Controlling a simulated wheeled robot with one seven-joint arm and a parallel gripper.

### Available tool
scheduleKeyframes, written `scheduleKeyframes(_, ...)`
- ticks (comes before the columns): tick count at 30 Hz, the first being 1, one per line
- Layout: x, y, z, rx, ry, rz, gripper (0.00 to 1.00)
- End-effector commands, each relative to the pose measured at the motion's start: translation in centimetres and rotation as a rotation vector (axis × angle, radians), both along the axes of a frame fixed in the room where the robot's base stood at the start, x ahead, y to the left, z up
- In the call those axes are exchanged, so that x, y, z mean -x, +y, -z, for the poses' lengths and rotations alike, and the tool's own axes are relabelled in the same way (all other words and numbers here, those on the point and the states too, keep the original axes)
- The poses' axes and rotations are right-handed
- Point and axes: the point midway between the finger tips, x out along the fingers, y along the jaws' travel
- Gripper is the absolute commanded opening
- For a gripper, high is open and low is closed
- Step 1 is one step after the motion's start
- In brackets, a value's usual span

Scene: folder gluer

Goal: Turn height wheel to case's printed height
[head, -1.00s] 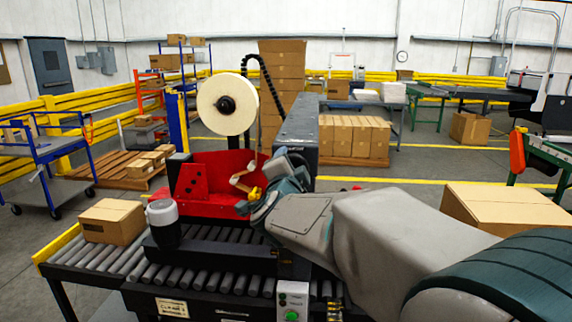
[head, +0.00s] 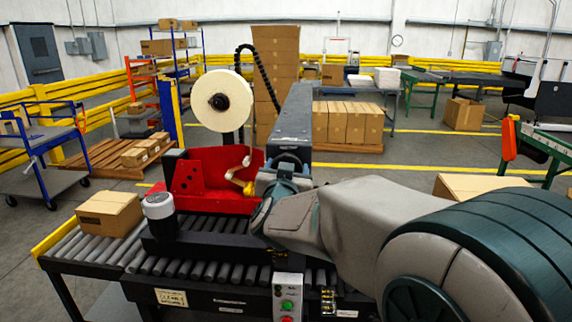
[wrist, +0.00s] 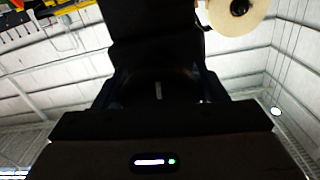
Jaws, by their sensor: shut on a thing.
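A cardboard case (head: 109,213) sits on the rollers at the left of the machine, with a dark mark on its side too small to read. The machine has a red panel (head: 207,183), a white reel (head: 222,99) and a dark upright column (head: 292,125). A dark round rim, which looks like the height wheel (head: 289,158), shows at the column's front. My gripper (head: 284,171) is at this rim and shut on it; my wrist hides the fingers and most of the wheel. In the wrist view dark shapes fill the middle, and no scale or fingertips can be read.
A roller conveyor (head: 75,252) runs under the machine. A white-topped dark cylinder (head: 159,207) stands on the machine's near side. A small control box with green and red buttons (head: 288,293) is at the front. Another carton (head: 480,186) is behind my arm at right.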

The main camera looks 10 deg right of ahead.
Motion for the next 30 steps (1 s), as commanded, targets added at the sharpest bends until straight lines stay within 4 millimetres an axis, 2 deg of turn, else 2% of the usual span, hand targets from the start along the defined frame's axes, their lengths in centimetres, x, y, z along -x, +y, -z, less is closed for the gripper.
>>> scheduleKeyframes(6, 0.04, -0.12, -0.06, 0.181, 0.062, 0.000, 0.42)
scheduleKeyframes(15, 0.09, -0.25, -0.02, 0.362, 0.119, -0.001, 0.42)
scheduleKeyframes(30, 0.11, -0.31, 0.05, 0.452, 0.149, 0.000, 0.42)
